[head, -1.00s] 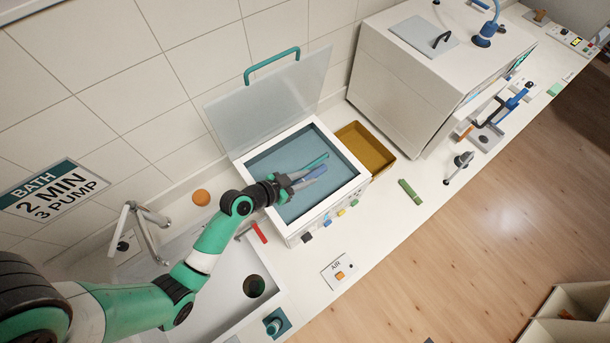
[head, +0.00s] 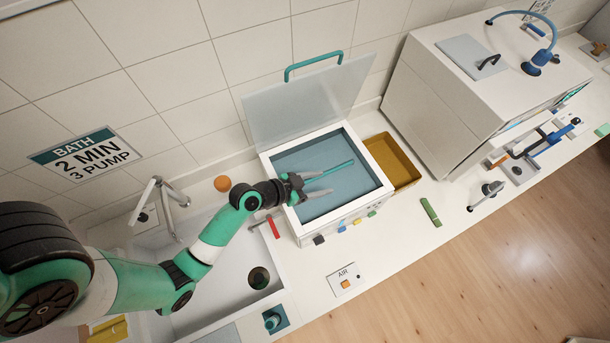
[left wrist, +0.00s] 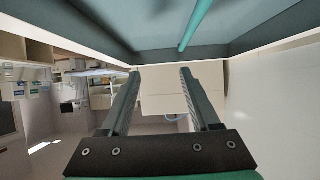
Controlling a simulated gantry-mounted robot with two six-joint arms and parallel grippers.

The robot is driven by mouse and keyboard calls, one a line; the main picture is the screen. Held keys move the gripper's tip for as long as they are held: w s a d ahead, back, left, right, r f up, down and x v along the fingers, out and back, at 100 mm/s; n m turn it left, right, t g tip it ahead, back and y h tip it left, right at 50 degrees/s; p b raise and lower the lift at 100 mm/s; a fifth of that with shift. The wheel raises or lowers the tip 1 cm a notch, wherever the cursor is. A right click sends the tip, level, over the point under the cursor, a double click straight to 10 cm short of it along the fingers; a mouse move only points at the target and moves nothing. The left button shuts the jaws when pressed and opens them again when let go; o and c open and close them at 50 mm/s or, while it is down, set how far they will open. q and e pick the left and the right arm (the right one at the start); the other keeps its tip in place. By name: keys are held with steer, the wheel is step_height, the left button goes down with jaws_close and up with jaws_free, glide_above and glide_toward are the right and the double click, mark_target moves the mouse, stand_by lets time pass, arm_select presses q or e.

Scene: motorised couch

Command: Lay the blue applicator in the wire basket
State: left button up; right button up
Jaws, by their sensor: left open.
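The open bath (head: 345,204) with blue-grey inside stands on the counter. A teal rod (head: 336,168) lies across its opening and also shows in the left wrist view (left wrist: 197,22); I cannot tell whether it belongs to the wire basket. No basket mesh can be made out. My left gripper (head: 331,180) is over the bath opening, reaching in from its left side, with its fingers apart and nothing between them. The left wrist view also shows the fingers (left wrist: 160,72) spread and empty. I cannot make out the blue applicator in either view. My right gripper is not in view.
The bath's clear lid (head: 305,100) with teal handle stands raised behind it. A mustard tray (head: 405,165) is right of the bath. A sink (head: 220,275) with a tap (head: 160,205) is at left, and a large white cabinet (head: 440,95) at right. A green block (head: 430,211) lies on the counter.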

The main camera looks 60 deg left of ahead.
arm_select(q)
steer(key=p+v, duration=0.2)
steer(key=v, duration=0.6)
steer(key=shift+s, duration=0.3)
steer(key=shift+r, duration=0.1)
stand_by(0.5)
